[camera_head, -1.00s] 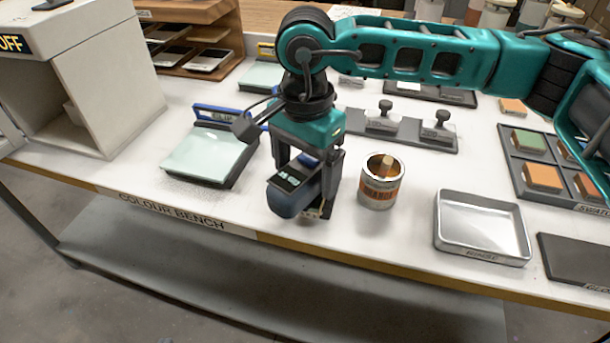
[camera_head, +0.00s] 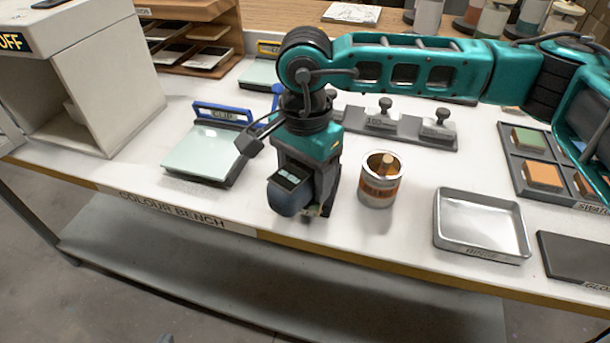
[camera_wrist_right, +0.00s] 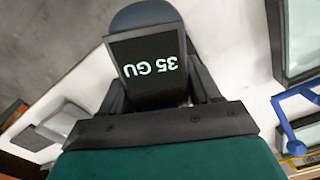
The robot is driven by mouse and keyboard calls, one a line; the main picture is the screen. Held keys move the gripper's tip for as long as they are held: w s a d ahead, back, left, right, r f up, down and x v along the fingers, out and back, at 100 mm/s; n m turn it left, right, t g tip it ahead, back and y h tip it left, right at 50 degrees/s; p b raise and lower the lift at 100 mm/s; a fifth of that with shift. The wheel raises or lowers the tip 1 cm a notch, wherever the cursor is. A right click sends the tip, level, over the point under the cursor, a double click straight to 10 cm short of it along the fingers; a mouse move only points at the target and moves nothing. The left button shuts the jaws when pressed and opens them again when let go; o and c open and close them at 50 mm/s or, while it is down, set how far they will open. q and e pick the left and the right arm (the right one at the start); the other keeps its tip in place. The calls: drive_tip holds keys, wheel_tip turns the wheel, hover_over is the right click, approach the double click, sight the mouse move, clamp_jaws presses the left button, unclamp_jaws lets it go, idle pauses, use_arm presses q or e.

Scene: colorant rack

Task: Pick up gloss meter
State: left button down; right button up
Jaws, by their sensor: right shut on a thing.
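The gloss meter (camera_head: 290,192) is a dark blue rounded device with a small lit screen. It is at the bench's front edge, between the glass panel with a blue clip and the open can. In the right wrist view the meter (camera_wrist_right: 150,62) reads "35 GU" upside down. My right gripper (camera_head: 308,200) comes down from above and is shut on the meter, its fingers on either side of it. The gripper's dark fingers also show in the right wrist view (camera_wrist_right: 158,95). Whether the meter's underside touches the bench is hidden. My left gripper is not in view.
An open can (camera_head: 380,180) stands close right of the meter. The glass panel with blue clip (camera_head: 208,150) lies left. A metal rinse tray (camera_head: 482,224), a dark gloss plate (camera_head: 575,262) and a swatch tray (camera_head: 515,175) are right. A weights rack (camera_head: 400,128) is behind.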

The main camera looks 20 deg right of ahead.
drive_tip(key=c, duration=0.5)
drive_tip(key=shift+r, duration=0.15)
wheel_tip(320, 180, up, 20)
drive_tip(key=shift+f, duration=0.1)
